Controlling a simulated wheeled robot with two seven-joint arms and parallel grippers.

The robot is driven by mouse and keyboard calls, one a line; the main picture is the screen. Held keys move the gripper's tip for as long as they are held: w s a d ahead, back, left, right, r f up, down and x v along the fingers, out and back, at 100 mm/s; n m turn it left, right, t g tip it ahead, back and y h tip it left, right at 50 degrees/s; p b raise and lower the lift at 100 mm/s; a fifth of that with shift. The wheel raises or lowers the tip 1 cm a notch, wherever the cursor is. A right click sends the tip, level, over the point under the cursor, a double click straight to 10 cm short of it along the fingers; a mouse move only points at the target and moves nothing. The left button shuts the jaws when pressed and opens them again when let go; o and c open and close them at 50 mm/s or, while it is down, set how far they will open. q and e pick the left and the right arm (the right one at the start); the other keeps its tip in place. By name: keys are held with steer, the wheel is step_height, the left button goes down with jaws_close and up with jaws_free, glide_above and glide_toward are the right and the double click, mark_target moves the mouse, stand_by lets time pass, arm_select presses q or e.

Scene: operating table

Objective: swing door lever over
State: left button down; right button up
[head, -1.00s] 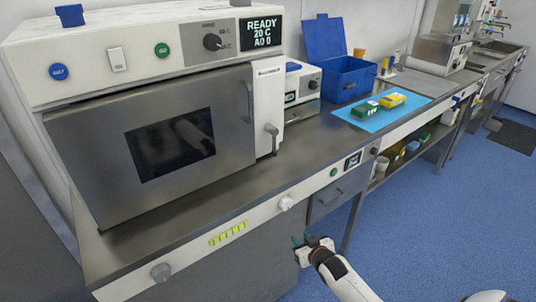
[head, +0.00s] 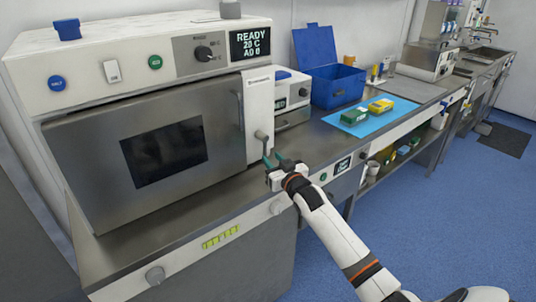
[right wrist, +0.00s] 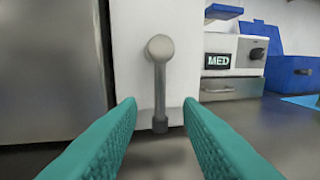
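The door lever (right wrist: 160,85) is a grey handle on the white panel at the right side of the oven door (head: 85,150). In the right wrist view it hangs straight down from its round pivot. My right gripper (head: 273,160) is in front of the lever, which it partly hides in the head view. In the right wrist view its teal fingers (right wrist: 160,125) are open, one on each side of the lever's lower end, with gaps to both. The oven door is shut. My left gripper is not in view.
A small white device (head: 293,92) stands right of the oven. A blue open box (head: 338,88) and a blue mat (head: 352,127) with green and yellow packs lie further right. The bench strip before the oven is clear.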

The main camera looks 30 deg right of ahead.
steer(key=shift+w+d, duration=0.15)
steer(key=shift+w, duration=0.75)
steer(key=shift+w+d, duration=0.1)
steer(key=shift+w, duration=0.8)
steer(key=shift+c, duration=0.2)
jaws_close()
